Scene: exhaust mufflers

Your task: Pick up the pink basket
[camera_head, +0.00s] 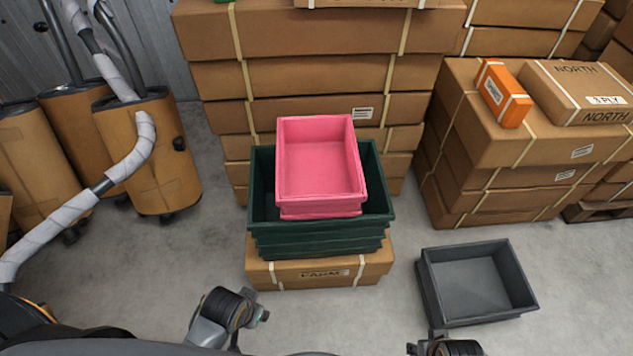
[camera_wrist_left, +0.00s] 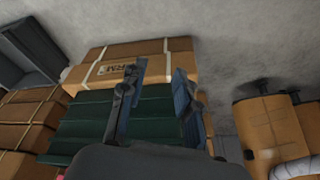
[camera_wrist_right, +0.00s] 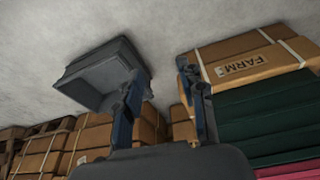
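The pink basket (camera_head: 320,165) sits on top of a stack of dark green baskets (camera_head: 320,240) in the middle of the head view. It is empty, and a second pink rim shows under it. In the right wrist view a pink edge (camera_wrist_right: 288,172) shows at the lower right. My left gripper (camera_wrist_left: 155,90) is open and empty; in the head view it is at the bottom, left of the stack and apart from it. My right gripper (camera_wrist_right: 158,92) is open and empty; in the head view it is only partly visible at the bottom edge, right of the stack.
The green stack stands on a cardboard box (camera_head: 318,272). A grey basket (camera_head: 478,283) lies on the floor at right. Tall box stacks (camera_head: 320,75) stand behind, with an orange box (camera_head: 503,93) at right. Brown wrapped mufflers (camera_head: 150,160) stand at left. Floor in front is clear.

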